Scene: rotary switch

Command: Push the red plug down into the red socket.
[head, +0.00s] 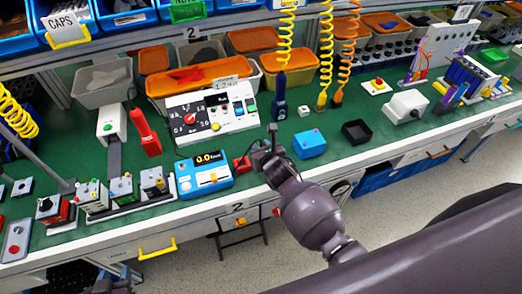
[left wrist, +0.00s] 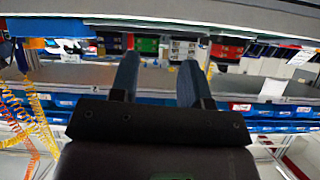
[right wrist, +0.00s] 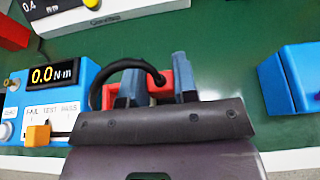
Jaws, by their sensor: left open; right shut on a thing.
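My right gripper (head: 262,158) is low over the green bench top, just right of the blue meter (head: 204,172). In the right wrist view its fingers (right wrist: 158,90) are shut on the red plug (right wrist: 160,83), with a black cable looping from it to the left. A red block (head: 242,163), seemingly the red socket, sits left of the gripper; red also shows beside the left finger (right wrist: 110,95). The fingers hide how far the plug sits in the socket. My left gripper (head: 113,285) is at the lower left, below the bench edge; its fingers (left wrist: 157,80) are apart and empty.
A blue box (head: 310,145) and a black tray (head: 356,132) stand to the right. Coiled cords (head: 326,50) hang behind. Some green bench is clear between gripper and blue box.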

